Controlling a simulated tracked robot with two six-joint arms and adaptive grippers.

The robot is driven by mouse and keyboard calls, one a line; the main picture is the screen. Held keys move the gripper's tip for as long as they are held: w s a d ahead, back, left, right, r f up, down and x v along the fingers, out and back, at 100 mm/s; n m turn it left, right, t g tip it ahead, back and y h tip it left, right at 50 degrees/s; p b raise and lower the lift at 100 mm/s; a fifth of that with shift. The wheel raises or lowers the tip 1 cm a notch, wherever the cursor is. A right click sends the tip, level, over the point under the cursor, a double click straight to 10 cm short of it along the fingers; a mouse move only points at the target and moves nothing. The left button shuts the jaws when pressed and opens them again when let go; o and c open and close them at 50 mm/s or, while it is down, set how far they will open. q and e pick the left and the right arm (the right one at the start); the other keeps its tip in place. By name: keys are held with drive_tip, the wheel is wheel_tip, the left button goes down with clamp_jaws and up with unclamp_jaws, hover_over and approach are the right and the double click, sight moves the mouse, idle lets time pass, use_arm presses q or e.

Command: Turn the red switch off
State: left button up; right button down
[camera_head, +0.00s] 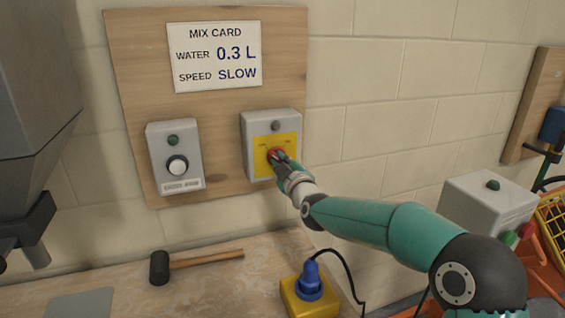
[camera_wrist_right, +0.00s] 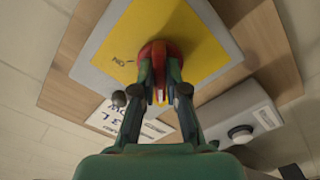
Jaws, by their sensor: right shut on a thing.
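The red switch (camera_head: 273,154) sits on the yellow plate (camera_head: 288,140) of a grey box on the wooden wall board. My right gripper (camera_head: 279,158) is at the switch and covers part of it. In the right wrist view the red switch (camera_wrist_right: 158,49) shows between the fingertips, and my right gripper (camera_wrist_right: 160,72) is shut on it. The word "ON" is readable on the yellow plate (camera_wrist_right: 185,30) in that view. The lamp (camera_head: 275,126) above the plate looks dark grey. My left gripper is not in view.
A second grey box (camera_head: 160,148) with a white knob (camera_head: 177,165) is on the board's left. A mallet (camera_head: 200,262) and a yellow socket block (camera_head: 308,300) with a blue plug are on the bench below. A grey hopper (camera_head: 35,80) stands at far left.

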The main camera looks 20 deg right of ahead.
drive_tip(key=c, duration=1.2)
unclamp_jaws()
drive_tip(key=shift+a+f, duration=0.1)
drive_tip(key=shift+f, duration=0.1)
drive_tip(key=shift+r, duration=0.1)
drive_tip(key=shift+s, duration=0.1)
drive_tip(key=s, duration=1.1)
drive_tip(key=shift+s+d, duration=0.25)
drive_tip(key=shift+s, duration=0.15)
